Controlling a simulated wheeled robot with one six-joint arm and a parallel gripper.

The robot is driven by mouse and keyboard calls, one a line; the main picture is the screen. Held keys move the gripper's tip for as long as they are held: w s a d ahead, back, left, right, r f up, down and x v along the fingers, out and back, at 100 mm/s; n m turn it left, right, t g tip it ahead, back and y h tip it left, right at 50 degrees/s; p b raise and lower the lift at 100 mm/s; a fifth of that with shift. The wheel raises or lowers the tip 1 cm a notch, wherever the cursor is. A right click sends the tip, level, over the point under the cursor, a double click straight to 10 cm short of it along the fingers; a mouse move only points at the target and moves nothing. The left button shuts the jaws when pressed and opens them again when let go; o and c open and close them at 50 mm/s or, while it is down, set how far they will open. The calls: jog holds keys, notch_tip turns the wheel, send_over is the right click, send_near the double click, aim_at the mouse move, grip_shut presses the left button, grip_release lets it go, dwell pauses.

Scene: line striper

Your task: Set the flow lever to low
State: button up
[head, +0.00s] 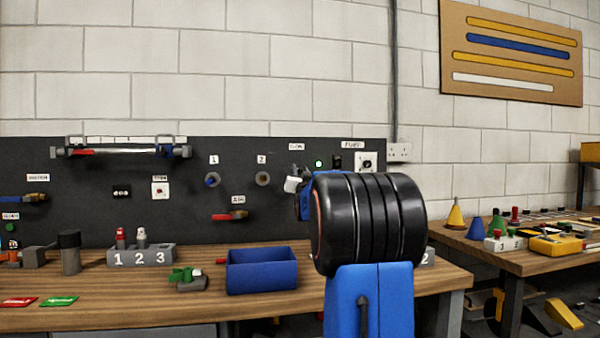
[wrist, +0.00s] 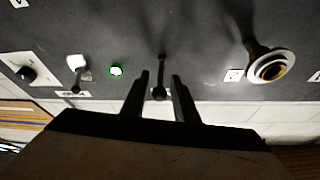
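A dark lever with a ball end (wrist: 159,93) is mounted on the black panel (wrist: 205,50). It appears to be the flow lever, but its label is mostly hidden behind the ball and cannot be read. The wrist view is upside down, so the lever's ball end points up towards the wall. My gripper (wrist: 161,75) is open, one finger on each side of the lever, with a visible gap to both. In the head view my arm hides most of the gripper and lever.
A blue bin (head: 262,272) stands on the bench below.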

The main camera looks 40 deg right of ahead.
jog(key=shift+c, duration=0.7)
grip_shut()
jog(key=shift+f, duration=0.15)
jog(key=shift+f+t+h, duration=0.25)
jog(key=shift+t+h, duration=0.15)
jog(key=shift+t, duration=0.1)
